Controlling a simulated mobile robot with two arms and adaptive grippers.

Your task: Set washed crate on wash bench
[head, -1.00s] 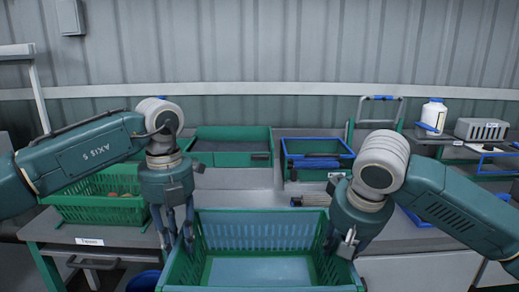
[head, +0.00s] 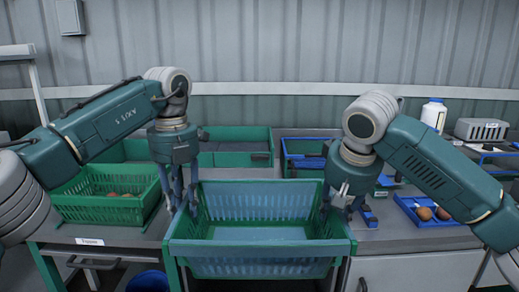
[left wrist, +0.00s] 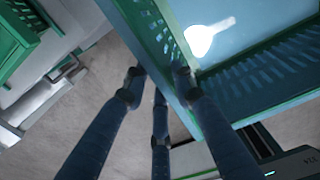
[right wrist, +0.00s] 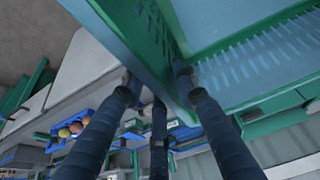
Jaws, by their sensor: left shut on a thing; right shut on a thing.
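The washed crate (head: 261,249) is an empty green crate with slotted walls, held level between my two grippers in front of the benches. My left gripper (head: 182,205) is shut on its left wall; in the left wrist view the fingers (left wrist: 157,80) straddle the crate wall (left wrist: 172,62). My right gripper (head: 340,208) is shut on its right wall; in the right wrist view the fingers (right wrist: 155,85) straddle the wall (right wrist: 150,50). Which surface is the wash bench I cannot tell for certain. The crate hides part of the surface behind it.
Blue trays (head: 433,211), one holding round fruit, lie on the right bench (head: 395,235). Green-walled basins (head: 235,140) are behind. A white bottle (head: 434,114) and a grey crate (head: 481,129) stand far right.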

